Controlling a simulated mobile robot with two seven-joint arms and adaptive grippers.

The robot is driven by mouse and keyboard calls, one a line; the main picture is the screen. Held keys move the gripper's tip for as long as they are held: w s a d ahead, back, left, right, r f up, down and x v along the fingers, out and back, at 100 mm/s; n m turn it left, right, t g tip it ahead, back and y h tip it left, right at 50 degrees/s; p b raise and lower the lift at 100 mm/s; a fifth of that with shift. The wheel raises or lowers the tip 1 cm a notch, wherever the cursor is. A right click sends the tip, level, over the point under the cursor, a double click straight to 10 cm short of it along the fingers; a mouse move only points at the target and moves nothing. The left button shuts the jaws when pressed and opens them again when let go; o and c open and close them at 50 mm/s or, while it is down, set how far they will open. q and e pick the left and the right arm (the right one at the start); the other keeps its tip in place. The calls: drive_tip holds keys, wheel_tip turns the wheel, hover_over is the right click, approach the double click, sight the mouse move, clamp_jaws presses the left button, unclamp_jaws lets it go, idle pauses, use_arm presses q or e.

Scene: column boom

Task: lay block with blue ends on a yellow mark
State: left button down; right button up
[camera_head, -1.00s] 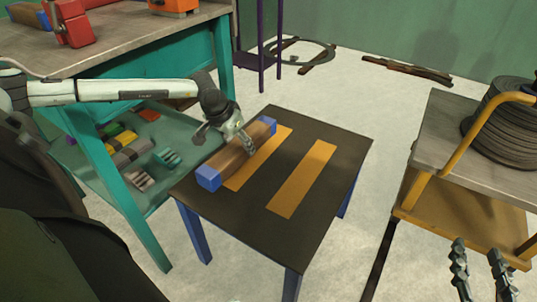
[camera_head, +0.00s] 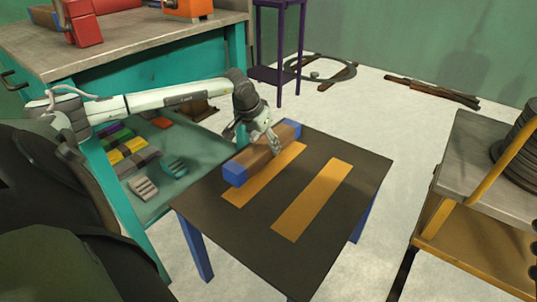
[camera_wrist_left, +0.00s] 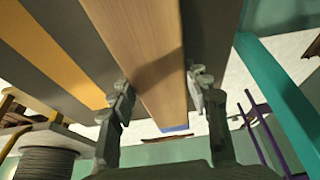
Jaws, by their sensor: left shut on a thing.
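The block with blue ends (camera_head: 248,160) has a wooden middle and lies along the left side of the dark-topped table. My left gripper (camera_head: 265,140) is shut on it near its far half. In the left wrist view the block (camera_wrist_left: 145,50) runs between the two fingers. The left yellow mark (camera_head: 248,188) shows beside the block on its right; the block hides part of it at most. The right yellow mark (camera_head: 312,200) is bare. I cannot tell whether the block touches the tabletop. A sliver of my right gripper (camera_head: 533,250) shows at the right edge.
The dark table (camera_head: 345,225) has blue legs. A teal workbench (camera_head: 120,45) with a lower shelf of coloured pieces stands at the left. A trolley (camera_head: 480,160) with a black coil stands at the right. The tabletop around the right mark is clear.

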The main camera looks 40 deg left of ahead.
sight(268, 157)
use_arm(q)
drive_tip(key=shift+w+d+f, duration=0.15)
drive_tip(key=shift+d+f, duration=0.1)
drive_tip(key=shift+d, duration=0.25)
drive_tip(key=shift+f, duration=1.95)
use_arm(e)
drive_tip(key=shift+s+d+r+t, duration=0.25)
drive_tip(key=shift+r+t, duration=0.15)
drive_tip(key=shift+r, duration=0.1)
use_arm(q)
drive_tip(key=shift+b, duration=0.3)
drive_tip(key=c, duration=0.7)
unclamp_jaws()
drive_tip(key=shift+f, duration=0.1)
drive_tip(key=shift+c, duration=0.2)
